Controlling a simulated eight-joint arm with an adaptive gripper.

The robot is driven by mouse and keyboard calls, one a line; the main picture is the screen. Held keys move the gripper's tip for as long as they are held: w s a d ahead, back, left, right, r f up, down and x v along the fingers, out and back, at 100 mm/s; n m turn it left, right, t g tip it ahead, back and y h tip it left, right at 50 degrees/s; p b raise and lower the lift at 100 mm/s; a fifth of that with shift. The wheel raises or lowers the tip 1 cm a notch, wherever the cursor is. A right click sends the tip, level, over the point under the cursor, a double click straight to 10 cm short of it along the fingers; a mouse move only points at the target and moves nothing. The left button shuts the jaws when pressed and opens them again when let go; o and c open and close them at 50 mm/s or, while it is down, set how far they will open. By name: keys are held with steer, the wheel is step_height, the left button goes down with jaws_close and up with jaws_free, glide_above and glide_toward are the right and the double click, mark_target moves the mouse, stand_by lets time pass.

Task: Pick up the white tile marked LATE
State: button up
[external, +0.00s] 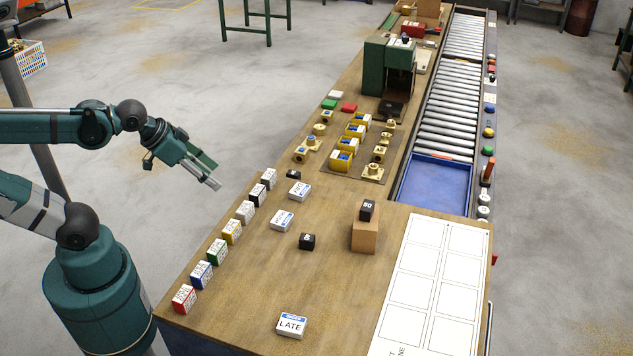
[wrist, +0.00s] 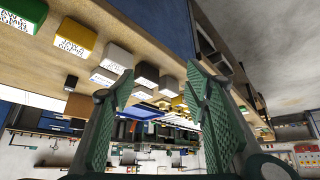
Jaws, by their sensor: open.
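The white tile marked LATE (external: 291,325) lies flat near the front edge of the wooden bench, with a blue strip along its top. I cannot make it out in the wrist view. My gripper (external: 213,174) is open and empty, in the air off the bench's left edge, far behind and to the left of the LATE tile. In the wrist view, my gripper's fingers (wrist: 159,72) stand apart with nothing between them. Two similar white tiles with blue strips, one nearer (external: 282,221) and one farther (external: 299,191), lie mid-bench; their words are too small to read.
Several lettered blocks, from a red one (external: 184,299) to a black one (external: 256,193), line the left edge. A brown block (external: 365,230) carries a black cube (external: 367,210). A small black cube (external: 307,241) and a white chart (external: 433,290) lie nearby. Bench around LATE is clear.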

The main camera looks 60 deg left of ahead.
steer(key=w+d+r+m+g+h+p, duration=0.1)
steer(key=w+d+r+p, duration=0.15)
steer(key=d, duration=0.25)
steer(key=w+d+r+m+p, duration=0.1)
steer(key=w+d+r+p, duration=0.15)
steer(key=w+d, duration=0.2)
steer(key=m+g+p, duration=0.5)
steer(key=m+p, duration=0.1)
steer(key=p, duration=1.1)
glide_above(287, 324)
steer(key=a, duration=0.1)
steer(key=f, duration=0.5)
steer(key=shift+w+a, duration=0.15)
steer(key=shift+w, duration=0.05)
steer(key=shift+s+d+f+p, duration=0.3)
steer(key=shift+s+d+f, duration=0.05)
steer(key=shift+d, duration=0.15)
steer(key=shift+f, duration=0.15)
steer(key=shift+w+d+f, duration=0.1)
steer(key=shift+w+f, duration=0.1)
steer(key=shift+f, duration=0.95)
steer(key=shift+f, duration=0.1)
